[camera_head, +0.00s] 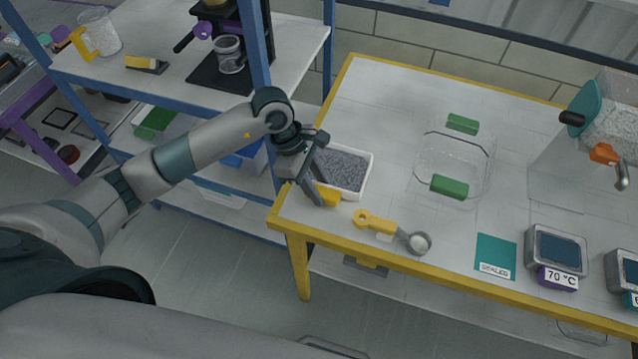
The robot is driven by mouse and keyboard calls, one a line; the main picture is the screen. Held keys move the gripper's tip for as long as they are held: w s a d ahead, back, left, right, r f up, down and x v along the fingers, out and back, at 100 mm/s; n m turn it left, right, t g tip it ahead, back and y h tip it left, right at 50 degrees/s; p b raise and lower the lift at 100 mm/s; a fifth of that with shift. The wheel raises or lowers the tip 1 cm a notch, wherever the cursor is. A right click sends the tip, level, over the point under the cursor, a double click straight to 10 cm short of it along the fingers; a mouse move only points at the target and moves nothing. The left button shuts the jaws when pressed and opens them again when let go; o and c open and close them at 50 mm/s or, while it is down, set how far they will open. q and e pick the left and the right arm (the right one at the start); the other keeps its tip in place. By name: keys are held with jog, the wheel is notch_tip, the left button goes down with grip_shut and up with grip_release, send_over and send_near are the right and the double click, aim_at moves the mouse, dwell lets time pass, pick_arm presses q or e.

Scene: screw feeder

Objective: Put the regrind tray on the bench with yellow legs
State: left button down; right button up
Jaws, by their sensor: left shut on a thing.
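The regrind tray (371,176) is a white rectangular tray filled with grey granules, with a yellow grip (331,199) at its near left side. It is at the left end of the bench with yellow legs (390,105), level as far as I can see. I cannot tell whether its base touches the top. My left gripper (319,192) is shut on the tray at its left side, by the yellow grip; the gripper hides that side and part of the granules. My right gripper is not in view.
A yellow-handled scoop (380,225) lies just right of the tray. A blue-framed shelf (180,90) stands left. The bench's back left is clear.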

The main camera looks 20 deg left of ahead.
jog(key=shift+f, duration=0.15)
pick_arm(q)
jog(key=shift+f, duration=0.15)
jog(key=c, duration=1.4)
grip_release()
jog(key=shift+c, duration=0.2)
jog(key=shift+o, duration=0.5)
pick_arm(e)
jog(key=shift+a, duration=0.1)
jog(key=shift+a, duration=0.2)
pick_arm(q)
jog(key=shift+r, duration=0.25)
jog(key=b+v, duration=0.5)
jog(key=v, duration=0.6)
jog(key=shift+a+r, duration=0.25)
jog(key=shift+r, duration=0.1)
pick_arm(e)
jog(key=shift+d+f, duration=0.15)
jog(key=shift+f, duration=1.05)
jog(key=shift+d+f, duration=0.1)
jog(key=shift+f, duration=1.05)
